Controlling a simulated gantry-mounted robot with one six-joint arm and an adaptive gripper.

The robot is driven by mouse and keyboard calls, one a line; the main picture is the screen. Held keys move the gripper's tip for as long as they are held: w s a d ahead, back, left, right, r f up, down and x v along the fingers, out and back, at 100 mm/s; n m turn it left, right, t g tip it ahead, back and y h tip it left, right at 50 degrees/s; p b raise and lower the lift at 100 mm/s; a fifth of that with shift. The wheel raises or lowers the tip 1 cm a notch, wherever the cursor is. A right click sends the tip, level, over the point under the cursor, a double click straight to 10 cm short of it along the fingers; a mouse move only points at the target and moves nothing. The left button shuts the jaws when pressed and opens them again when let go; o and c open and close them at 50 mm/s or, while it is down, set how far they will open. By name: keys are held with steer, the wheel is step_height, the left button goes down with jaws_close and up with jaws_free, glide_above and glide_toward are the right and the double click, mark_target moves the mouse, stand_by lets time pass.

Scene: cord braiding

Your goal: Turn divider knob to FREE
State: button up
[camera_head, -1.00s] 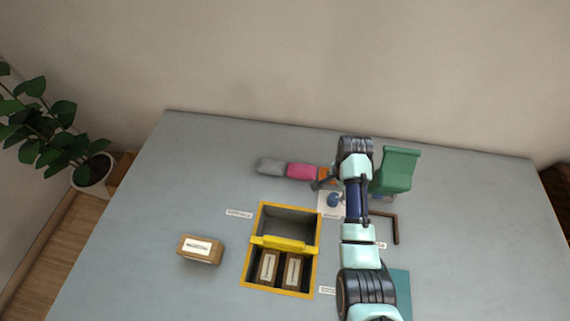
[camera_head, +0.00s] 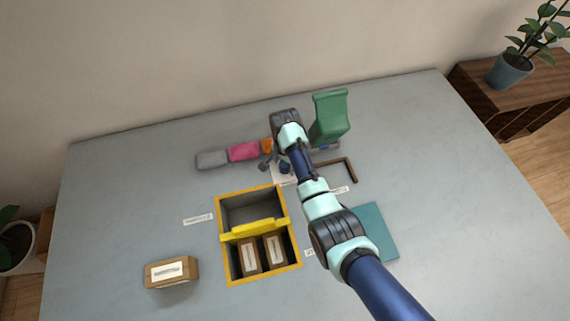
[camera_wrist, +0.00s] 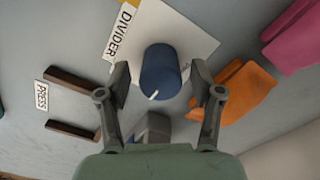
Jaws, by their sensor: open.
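The divider knob (camera_wrist: 160,72) is a blue cylinder with a white pointer mark on a white plate (camera_wrist: 190,32). The plate carries a "DIVIDER" label (camera_wrist: 122,32). In the head view the knob (camera_head: 285,168) shows beside my wrist, partly hidden. My gripper (camera_wrist: 160,78) is open in the wrist view, with one finger on each side of the knob. I cannot tell whether the fingers touch it. The white mark points toward the lower left in the wrist view. No FREE marking can be read. The yellow-framed box (camera_head: 224,240) has a yellow divider bar (camera_head: 258,228).
Orange (camera_wrist: 235,95) and pink (camera_wrist: 292,40) blocks lie close to my right finger in the wrist view. A brown bracket (camera_wrist: 80,83) by a "PRESS" label is on the left. A green chair-like object (camera_head: 330,118) stands near my wrist. A brown labelled box (camera_head: 172,272) sits front left.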

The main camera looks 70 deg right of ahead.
steer(key=shift+c, duration=0.2)
steer(key=c, duration=1.1)
steer(key=shift+r+n+p, duration=0.15)
steer(key=shift+n+p, duration=0.15)
steer(key=shift+p, duration=0.05)
steer(key=n+p, duration=0.2)
steer(key=shift+r+p, duration=0.1)
steer(key=shift+p, duration=0.2)
steer(key=n+p, duration=0.2)
steer(key=n, duration=0.3)
steer(key=shift+n+p, duration=0.4)
steer(key=n+p, duration=0.1)
steer(key=n, duration=0.3)
steer(key=shift+n, duration=0.3)
steer(key=n, duration=0.4)
steer(key=shift+f+n+p, duration=0.2)
steer(key=shift+n+p, duration=0.2)
steer(key=shift+w, duration=0.1)
